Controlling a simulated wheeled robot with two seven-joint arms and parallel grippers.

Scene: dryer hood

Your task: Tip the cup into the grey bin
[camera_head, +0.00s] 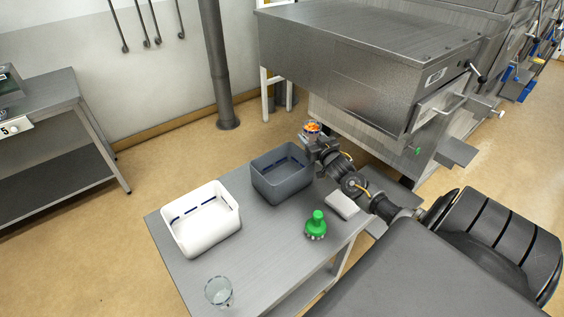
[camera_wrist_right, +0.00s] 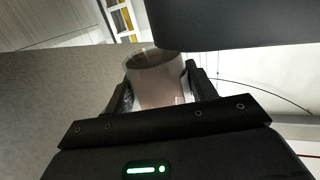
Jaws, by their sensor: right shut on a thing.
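A clear cup (camera_head: 312,130) with orange contents is held in my right gripper (camera_head: 314,141), above and just beyond the back right corner of the grey bin (camera_head: 267,188). The cup looks about upright in the head view. The right wrist view shows the cup (camera_wrist_right: 157,80) between the two fingers (camera_wrist_right: 158,90), which are shut on it. The grey bin stands on the table, and the part of its inside that shows looks empty. My left gripper is in neither view.
A white bin (camera_head: 201,232) stands left of the grey bin on the grey table (camera_head: 262,252). A green-topped object (camera_head: 316,226), a pale block (camera_head: 342,205) and an empty clear cup (camera_head: 218,292) are also there. A large metal machine (camera_head: 365,65) stands behind.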

